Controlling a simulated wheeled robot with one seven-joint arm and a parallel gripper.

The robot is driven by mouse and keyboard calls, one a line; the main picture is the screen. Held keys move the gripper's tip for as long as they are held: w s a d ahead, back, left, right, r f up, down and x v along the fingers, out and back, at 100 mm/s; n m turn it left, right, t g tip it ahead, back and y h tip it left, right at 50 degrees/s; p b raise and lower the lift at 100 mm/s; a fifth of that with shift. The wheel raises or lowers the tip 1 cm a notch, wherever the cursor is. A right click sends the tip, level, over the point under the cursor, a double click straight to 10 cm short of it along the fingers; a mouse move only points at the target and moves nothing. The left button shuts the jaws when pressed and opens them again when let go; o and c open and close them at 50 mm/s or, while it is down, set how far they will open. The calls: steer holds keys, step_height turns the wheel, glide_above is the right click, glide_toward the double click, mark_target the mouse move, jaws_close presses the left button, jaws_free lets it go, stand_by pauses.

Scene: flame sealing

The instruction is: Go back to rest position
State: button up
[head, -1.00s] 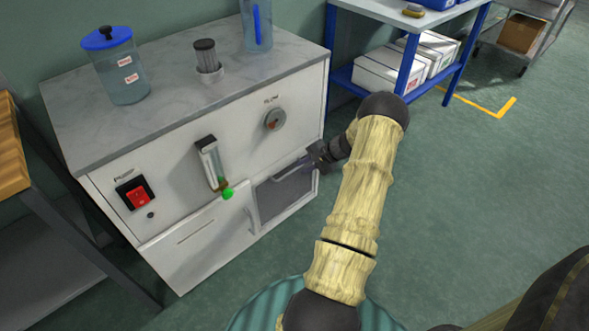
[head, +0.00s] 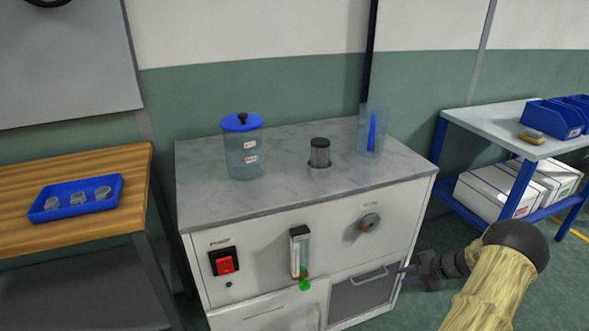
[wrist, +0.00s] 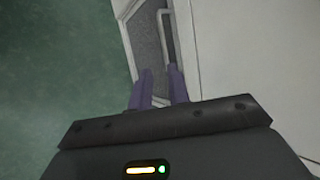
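My gripper (head: 408,274) is at the lower right front of the white cabinet (head: 250,235), beside a dark grey panel (head: 362,298) with a pale bar handle (head: 370,276). In the wrist view my gripper (wrist: 162,75) shows two purple-grey fingers with a gap between them and nothing held. The handle (wrist: 166,35) lies beyond the fingertips there. I cannot tell how far the fingertips are from it. My pale, banded forearm comes in from the lower right of the head view.
On the cabinet top stand a blue-lidded jar (head: 243,150), a grey cylinder (head: 319,152) and a clear container (head: 372,132). A wooden bench (head: 90,165) with a blue tray (head: 75,198) is at left. A blue-framed table (head: 490,125) is at right. Green floor is open beside the cabinet.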

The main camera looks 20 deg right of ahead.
steer(key=w+a+r+n+g+h, duration=0.1)
steer(key=a+r+n+g, duration=0.3)
steer(key=a, duration=0.6)
steer(key=w+a+r+n+g+h, duration=0.1)
steer(key=a+r+n, duration=0.2)
steer(key=a+r, duration=0.5)
steer(key=s+a+r+n+h, duration=0.2)
steer(key=s+a+r+n, duration=0.2)
steer(key=s+a, duration=0.5)
steer(key=s+a+r+n+h, duration=0.1)
steer(key=s+a+r+n, duration=0.3)
steer(key=a, duration=0.8)
step_height(320, 180, up, 31)
steer(key=p, duration=3.1)
steer(key=shift+s+a+f+n, duration=0.15)
steer(key=shift+s+a+n, duration=0.1)
steer(key=shift+n, duration=0.15)
